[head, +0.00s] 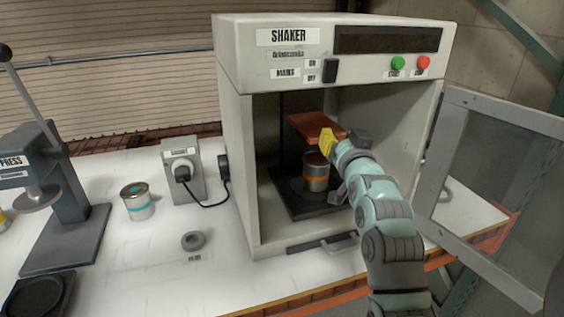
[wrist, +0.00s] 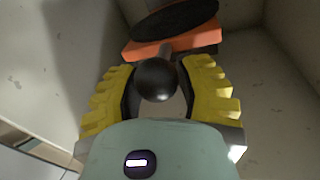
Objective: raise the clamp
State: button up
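The clamp (head: 313,127) is an orange-brown plate above a metal can (head: 316,172) with an orange band inside the shaker. The plate is apart from the can's top. In the wrist view, the clamp (wrist: 165,45) shows as an orange plate with a dark round pad, and a black ball knob (wrist: 157,80) on a short stem points at the camera. My gripper (head: 326,143) is at the clamp's front. Its yellow fingers (wrist: 158,82) stand on both sides of the knob. Whether both fingers press on it is not clear.
The shaker's cabinet (head: 235,170) surrounds my gripper with walls at both sides. Its door (head: 445,160) stands open at right. The can is on a black platform (head: 290,205). A teal-banded can (head: 137,203), a switch box (head: 182,160) and a press (head: 75,200) stand left.

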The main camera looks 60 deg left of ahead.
jog(key=o, duration=0.5)
jog(key=shift+s+f, duration=0.1)
jog(key=shift+f, duration=0.3)
jog(key=v, duration=1.2)
